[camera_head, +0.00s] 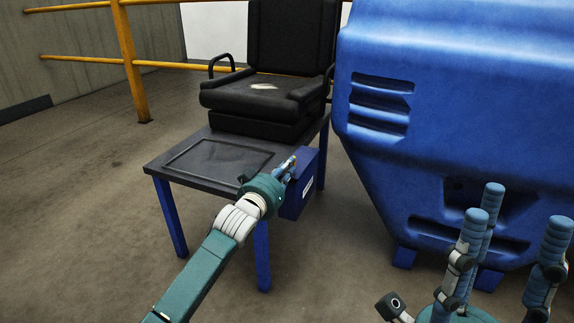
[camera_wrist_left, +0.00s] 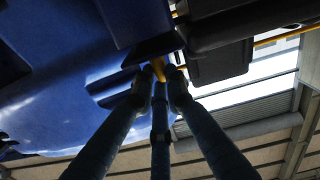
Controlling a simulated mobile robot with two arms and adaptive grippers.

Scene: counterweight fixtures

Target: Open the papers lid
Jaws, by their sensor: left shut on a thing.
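A blue box (camera_head: 298,200) with a white label hangs at the right side of the low dark table; I take it as the papers box. My left gripper (camera_head: 288,166) is at its top and partly hides the lid. In the left wrist view the fingers (camera_wrist_left: 160,76) close together at the edge of a dark flat panel (camera_wrist_left: 152,47), which looks like the papers lid. A small yellow patch shows between the fingertips. How far the lid is raised, I cannot tell. My right gripper (camera_head: 508,212) is open and empty at the lower right, fingers spread upward.
The table (camera_head: 215,160) has blue legs and a shallow framed top. A black seat (camera_head: 262,95) stands behind it. A large blue machine body (camera_head: 450,100) rises close on the right. A yellow railing (camera_head: 128,50) runs behind. The floor at left is clear.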

